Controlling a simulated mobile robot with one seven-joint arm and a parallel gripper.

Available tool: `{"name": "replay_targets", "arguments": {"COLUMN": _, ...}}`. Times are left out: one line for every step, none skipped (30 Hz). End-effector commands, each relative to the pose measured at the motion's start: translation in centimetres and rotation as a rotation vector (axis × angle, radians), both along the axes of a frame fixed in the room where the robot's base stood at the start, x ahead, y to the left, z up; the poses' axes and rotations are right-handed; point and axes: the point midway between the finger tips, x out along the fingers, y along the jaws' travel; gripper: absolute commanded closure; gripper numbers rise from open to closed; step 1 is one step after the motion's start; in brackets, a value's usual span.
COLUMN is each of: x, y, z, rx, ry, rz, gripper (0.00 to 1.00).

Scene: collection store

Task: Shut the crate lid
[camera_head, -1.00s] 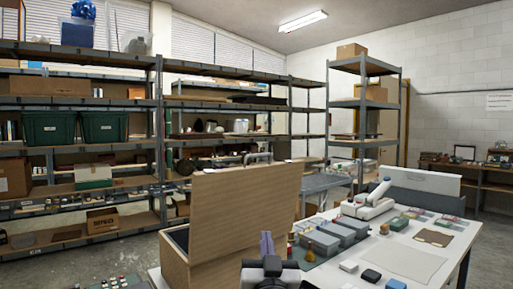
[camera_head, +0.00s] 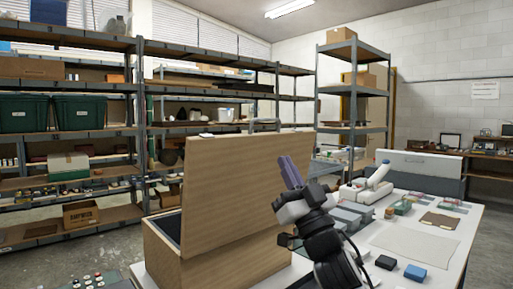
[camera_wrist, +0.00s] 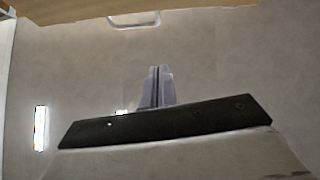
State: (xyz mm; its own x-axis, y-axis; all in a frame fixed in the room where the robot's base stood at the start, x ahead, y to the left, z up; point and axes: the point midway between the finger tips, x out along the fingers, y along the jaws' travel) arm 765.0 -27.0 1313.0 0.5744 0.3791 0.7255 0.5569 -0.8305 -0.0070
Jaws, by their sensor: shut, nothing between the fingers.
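The wooden crate (camera_head: 163,252) stands at the near left end of the white table. Its lid (camera_head: 225,195) is open and stands about upright, its broad plain face toward me. A metal loop handle (camera_head: 265,123) shows just above the lid's top edge. In the wrist view a wooden edge (camera_wrist: 60,10) and a pale loop handle (camera_wrist: 135,20) show at the top. My gripper (camera_head: 288,168) is shut and empty, its purple-grey fingers pointing up beside the lid's right part, on the near side. The wrist view also shows the fingers together (camera_wrist: 160,72). Contact with the lid cannot be told.
Grey boxes (camera_head: 352,212), a white instrument (camera_head: 367,188) and small blocks (camera_head: 415,272) lie on the table (camera_head: 455,262) to the right. A pale sheet (camera_head: 415,242) lies there too. Tall shelving (camera_head: 140,130) stands behind the crate.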

Motion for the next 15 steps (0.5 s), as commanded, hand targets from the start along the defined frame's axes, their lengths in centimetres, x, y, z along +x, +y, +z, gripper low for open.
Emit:
{"name": "replay_targets", "arguments": {"x": 0.1, "y": 0.1, "z": 0.3, "rx": -0.001, "ry": -0.002, "rz": 0.001, "gripper": 1.0}}
{"name": "replay_targets", "arguments": {"x": 0.2, "y": 0.2, "z": 0.5, "rx": -0.001, "ry": -0.002, "rz": 0.001, "gripper": 1.0}}
{"name": "replay_targets", "arguments": {"x": 0.4, "y": 0.4, "z": 0.9, "rx": -0.002, "ry": -0.001, "rz": 0.002, "gripper": 1.0}}
{"name": "replay_targets", "arguments": {"x": 0.7, "y": 0.6, "z": 1.3, "rx": -0.002, "ry": -0.001, "rz": 0.002, "gripper": 1.0}}
{"name": "replay_targets", "arguments": {"x": 0.9, "y": 0.7, "z": 1.7, "rx": -0.001, "ry": -0.001, "rz": 0.001, "gripper": 1.0}}
{"name": "replay_targets", "arguments": {"x": 1.3, "y": 1.1, "z": 2.2, "rx": -0.002, "ry": -0.001, "rz": 0.002, "gripper": 1.0}}
{"name": "replay_targets", "arguments": {"x": 1.6, "y": 1.3, "z": 2.7, "rx": -0.002, "ry": -0.001, "rz": 0.002, "gripper": 1.0}}
{"name": "replay_targets", "arguments": {"x": 2.0, "y": 1.5, "z": 3.2, "rx": -0.001, "ry": -0.001, "rz": 0.001, "gripper": 1.0}}
{"name": "replay_targets", "arguments": {"x": 2.5, "y": 1.8, "z": 3.9, "rx": -0.001, "ry": 0.0, "rz": 0.004, "gripper": 1.0}}
{"name": "replay_targets", "arguments": {"x": 2.9, "y": 2.1, "z": 4.4, "rx": -0.001, "ry": 0.0, "rz": 0.002, "gripper": 1.0}}
{"name": "replay_targets", "arguments": {"x": 3.2, "y": 2.4, "z": 4.9, "rx": -0.001, "ry": -0.001, "rz": 0.003, "gripper": 1.0}}
{"name": "replay_targets", "arguments": {"x": 3.8, "y": 2.7, "z": 5.5, "rx": -0.001, "ry": 0.0, "rz": 0.002, "gripper": 1.0}}
{"name": "replay_targets", "arguments": {"x": 4.2, "y": 2.9, "z": 6.0, "rx": -0.002, "ry": -0.001, "rz": 0.002, "gripper": 1.0}}
{"name": "replay_targets", "arguments": {"x": 4.5, "y": 3.2, "z": 6.4, "rx": -0.002, "ry": -0.001, "rz": 0.002, "gripper": 1.0}}
{"name": "replay_targets", "arguments": {"x": 5.0, "y": 3.5, "z": 7.0, "rx": -0.001, "ry": -0.001, "rz": 0.003, "gripper": 1.0}}
